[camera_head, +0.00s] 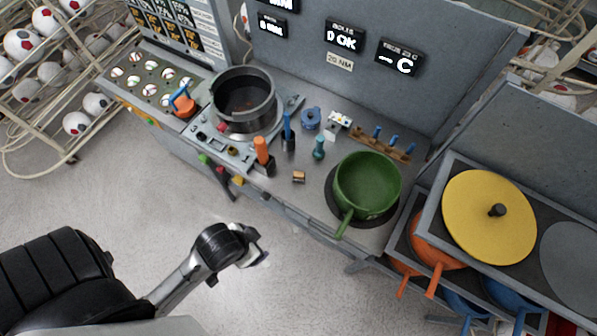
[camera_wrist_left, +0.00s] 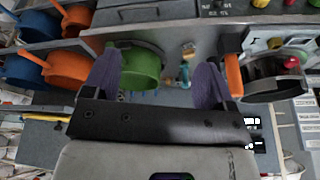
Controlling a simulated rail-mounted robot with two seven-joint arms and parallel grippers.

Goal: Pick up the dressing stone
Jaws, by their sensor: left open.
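A small tan-brown block (camera_head: 298,176), which looks like the dressing stone, lies on the grey bench top near its front edge. It is between the orange-handled tool and the green pot. In the left wrist view a small tan piece (camera_wrist_left: 188,50), apparently the same block, shows between the fingers, farther off. My left gripper (camera_head: 257,251) is over the floor in front of the bench, apart from the block. Its two purple-grey fingers (camera_wrist_left: 160,80) are spread, with nothing held between them. My right gripper is not in view.
The green pot (camera_head: 366,185) stands right of the block, its handle reaching over the front edge. An orange-handled tool (camera_head: 262,153) and a teal bottle-shaped piece (camera_head: 319,148) stand upright nearby. A dark pot (camera_head: 243,99) is farther left. Bench top just around the block is clear.

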